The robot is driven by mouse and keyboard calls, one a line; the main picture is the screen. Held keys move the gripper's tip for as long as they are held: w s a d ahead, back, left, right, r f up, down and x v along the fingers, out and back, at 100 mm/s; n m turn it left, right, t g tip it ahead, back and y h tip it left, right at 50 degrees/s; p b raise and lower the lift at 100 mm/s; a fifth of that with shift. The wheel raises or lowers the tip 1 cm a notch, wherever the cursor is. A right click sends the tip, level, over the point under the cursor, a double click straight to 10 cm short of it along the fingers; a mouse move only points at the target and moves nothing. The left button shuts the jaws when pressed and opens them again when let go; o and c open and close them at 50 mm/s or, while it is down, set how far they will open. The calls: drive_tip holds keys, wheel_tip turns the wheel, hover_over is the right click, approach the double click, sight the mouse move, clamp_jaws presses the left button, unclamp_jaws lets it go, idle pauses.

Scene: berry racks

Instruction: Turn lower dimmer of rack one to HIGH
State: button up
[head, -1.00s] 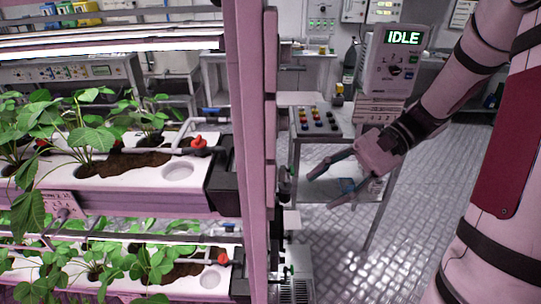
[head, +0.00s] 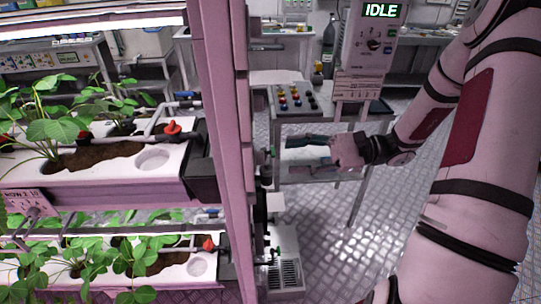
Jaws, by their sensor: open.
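A pale pink panel (head: 30,203) with small lettering and a knob (head: 38,212) is on the left rack, under the upper planter tray, at the left edge of the head view. The lettering is too small to read surely, so I cannot tell whether this is the lower dimmer or where its knob points. My gripper (head: 292,150) is open and empty, to the right of the rack post (head: 222,150). Its fingers point left toward the post, with clear space between them. It is well away from the panel, with the post between.
The upper tray (head: 110,175) and lower tray (head: 185,285) hold leafy plants and red valves. A control box reading IDLE (head: 370,45) stands behind my arm. A bench with coloured buttons (head: 322,112) is behind my gripper. The tiled floor at right is open.

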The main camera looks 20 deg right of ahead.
sight(259, 158)
drive_tip(key=x, duration=0.6)
drive_tip(key=shift+a+p, duration=0.3)
drive_tip(key=shift+w, duration=0.1)
clamp_jaws()
